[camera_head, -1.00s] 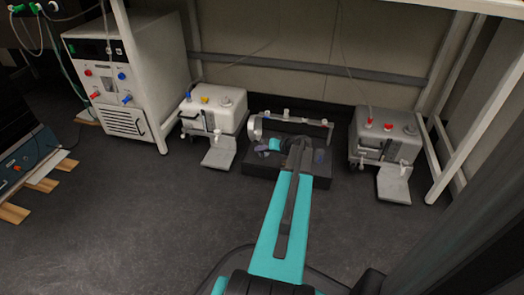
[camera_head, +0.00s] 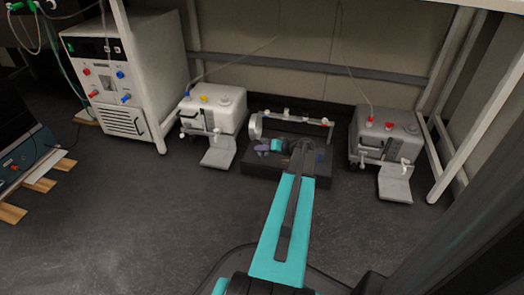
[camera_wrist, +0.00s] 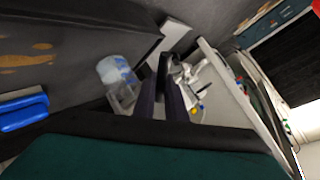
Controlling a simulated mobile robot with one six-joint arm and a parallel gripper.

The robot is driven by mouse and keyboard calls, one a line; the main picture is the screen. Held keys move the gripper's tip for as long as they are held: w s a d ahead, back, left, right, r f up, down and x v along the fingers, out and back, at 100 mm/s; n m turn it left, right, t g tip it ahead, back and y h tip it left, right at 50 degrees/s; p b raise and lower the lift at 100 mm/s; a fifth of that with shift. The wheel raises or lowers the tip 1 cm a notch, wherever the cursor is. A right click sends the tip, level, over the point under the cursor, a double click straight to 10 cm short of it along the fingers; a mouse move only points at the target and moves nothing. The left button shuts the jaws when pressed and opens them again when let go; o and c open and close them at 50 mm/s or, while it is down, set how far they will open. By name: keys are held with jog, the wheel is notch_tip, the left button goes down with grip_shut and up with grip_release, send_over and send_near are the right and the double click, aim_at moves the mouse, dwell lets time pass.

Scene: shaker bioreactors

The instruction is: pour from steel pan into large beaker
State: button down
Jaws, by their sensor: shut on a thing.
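My gripper (camera_wrist: 164,100) shows in the wrist view as two dark purple fingers, shut on a narrow dark piece (camera_wrist: 164,66) between their tips. I take this piece to be part of the steel pan; its bowl and contents cannot be made out. A clear vessel with blue marks (camera_wrist: 116,72), which looks like the large beaker, stands just left of the fingers, apart from them. I cannot pick out the beaker there.
A white machine (camera_head: 213,108) stands left of the dark block (camera_head: 262,184) and a grey machine (camera_head: 386,132) right of it, each with a low front plate. A large white cabinet (camera_head: 130,70) is farther left. White frame legs stand on both sides. The floor in front is clear.

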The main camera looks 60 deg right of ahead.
aim_at(261, 143)
jog(key=shift+s+f+t+b, duration=0.1)
jog(key=shift+f+t+b, duration=0.1)
jog(key=shift+t+b, duration=0.3)
dwell(0.3)
jog(key=shift+d+f+m+t, duration=0.1)
jog(key=shift+f+m+t, duration=0.1)
jog(key=shift+m+t, duration=0.15)
dwell(0.4)
jog(key=shift+f+t, duration=0.15)
jog(key=shift+t, duration=0.3)
jog(key=shift+r, duration=0.25)
dwell(1.6)
jog(key=shift+r+g+p, duration=0.7)
jog(key=shift+r+p, duration=0.4)
jog(key=shift+p, duration=0.45)
jog(key=shift+r+g+p, duration=0.4)
jog(key=shift+g+p, duration=0.2)
jog(key=shift+p, duration=0.4)
jog(key=shift+n+g+p, duration=0.4)
jog(key=shift+n+p, duration=0.05)
jog(key=shift+w+r+g+p, duration=0.25)
jog(key=shift+r+g+p, duration=0.2)
jog(key=shift+p, duration=0.6)
